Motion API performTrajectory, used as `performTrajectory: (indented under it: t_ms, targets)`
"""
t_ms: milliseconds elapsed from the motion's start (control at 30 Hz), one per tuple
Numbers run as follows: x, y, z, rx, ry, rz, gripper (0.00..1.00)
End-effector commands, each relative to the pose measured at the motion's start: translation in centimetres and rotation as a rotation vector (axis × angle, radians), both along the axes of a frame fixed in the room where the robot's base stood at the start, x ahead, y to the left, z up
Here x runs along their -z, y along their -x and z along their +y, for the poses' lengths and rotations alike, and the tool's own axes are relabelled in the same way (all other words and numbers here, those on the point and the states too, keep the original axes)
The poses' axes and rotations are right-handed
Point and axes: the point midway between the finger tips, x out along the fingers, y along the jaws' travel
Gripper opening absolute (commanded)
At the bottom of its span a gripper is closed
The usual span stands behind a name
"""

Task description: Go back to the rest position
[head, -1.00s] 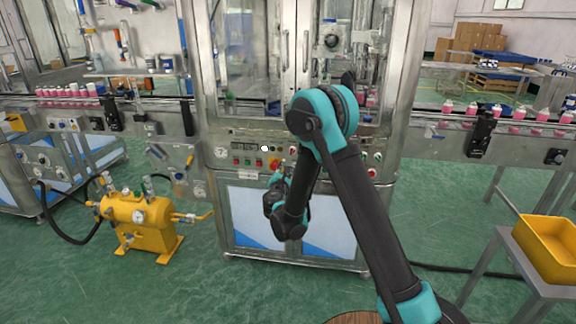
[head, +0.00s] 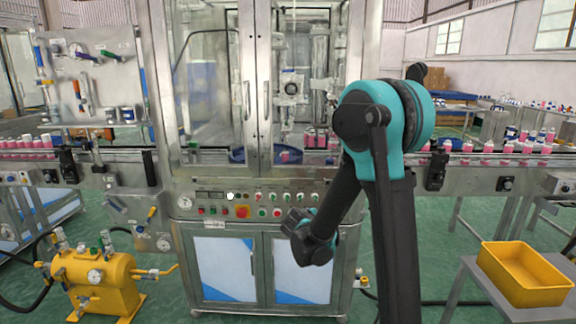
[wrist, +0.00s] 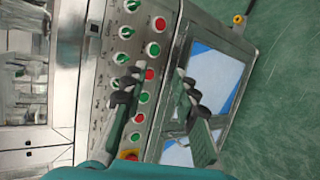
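My gripper (wrist: 158,82) shows in the wrist view with its two dark fingers apart and nothing between them. Behind the fingers is the crimping machine's control panel (wrist: 110,75), with red and green buttons and green knobs. I cannot tell how far the fingers are from it. In the head view my arm is bent, its elbow high at the right of the machine. Its wrist end hangs in front of the machine's lower right part, and the fingers are hard to make out there. The control panel (head: 213,211) also shows in the head view, beside my wrist end.
A yellow tank (head: 92,280) with gauges stands on the floor at left. A yellow tray (head: 527,275) sits on a metal stand at right. Conveyors with pink bottles (head: 477,160) run on both sides of the glass-doored machine. Green floor shows between the machine and the stand.

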Motion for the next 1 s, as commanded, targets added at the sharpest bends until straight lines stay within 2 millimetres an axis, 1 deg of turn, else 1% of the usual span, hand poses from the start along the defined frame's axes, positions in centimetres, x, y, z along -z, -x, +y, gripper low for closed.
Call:
performTrajectory:
  t_ms: [33,100,167,200,267,300,367,400,467,500,567,600,700,833,900,1000]
  targets:
    - [0.0,1.7,-2.0,0.057,-0.072,0.018,0.28]
    - [0.3,4.1,-4.1,0.139,-0.183,0.043,0.28]
    - [0.7,6.3,-5.7,0.211,-0.277,0.064,0.28]
    - [1.0,7.8,-6.6,0.258,-0.339,0.076,0.28]
    - [1.4,10.2,-7.8,0.331,-0.432,0.096,0.28]
    - [1.8,11.8,-8.5,0.380,-0.492,0.108,0.28]
    - [2.3,14.2,-9.3,0.454,-0.583,0.126,0.28]
    - [2.7,15.9,-9.7,0.503,-0.644,0.139,0.28]
    - [3.3,18.4,-10.1,0.579,-0.734,0.156,0.28]
    - [3.8,20.0,-10.3,0.629,-0.793,0.167,0.28]
    - [4.4,22.5,-10.4,0.702,-0.880,0.185,0.28]
    - [4.8,24.0,-10.3,0.749,-0.936,0.196,0.28]
    - [5.8,27.3,-9.9,0.854,-1.059,0.221,0.28]
    - [6.6,30.2,-9.1,0.951,-1.173,0.246,0.28]
    - [6.9,31.1,-8.7,0.983,-1.210,0.255,0.28]
    - [7.1,31.7,-8.5,1.004,-1.235,0.263,0.28]
